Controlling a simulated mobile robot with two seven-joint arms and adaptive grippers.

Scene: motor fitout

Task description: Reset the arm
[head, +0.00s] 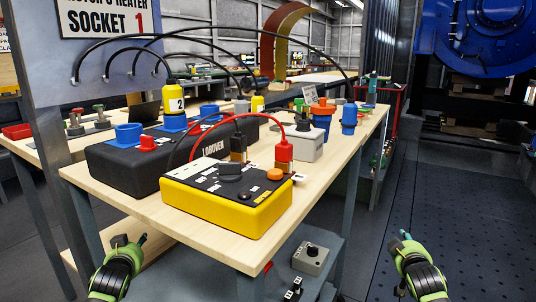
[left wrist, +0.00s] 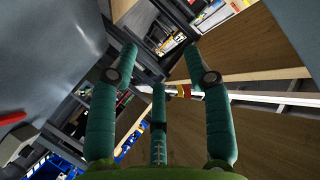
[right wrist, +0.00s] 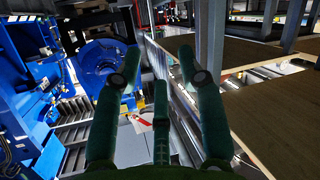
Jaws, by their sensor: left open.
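My left gripper (head: 131,241) is low at the left in the head view, beside the near edge of the workbench. In the left wrist view its green fingers (left wrist: 160,62) stand apart with nothing between them. My right gripper (head: 404,238) is low at the right in the head view, over the dark floor and clear of the bench. In the right wrist view its fingers (right wrist: 160,62) are also spread and empty. Both hands are apart from every object on the bench.
The wooden workbench (head: 225,238) carries a yellow tester (head: 225,205) and a long black box (head: 120,168) with cables. A grey lower shelf (head: 325,268) holds small control boxes. A metal post (head: 60,130) stands at the left. The floor (head: 440,190) at right is clear.

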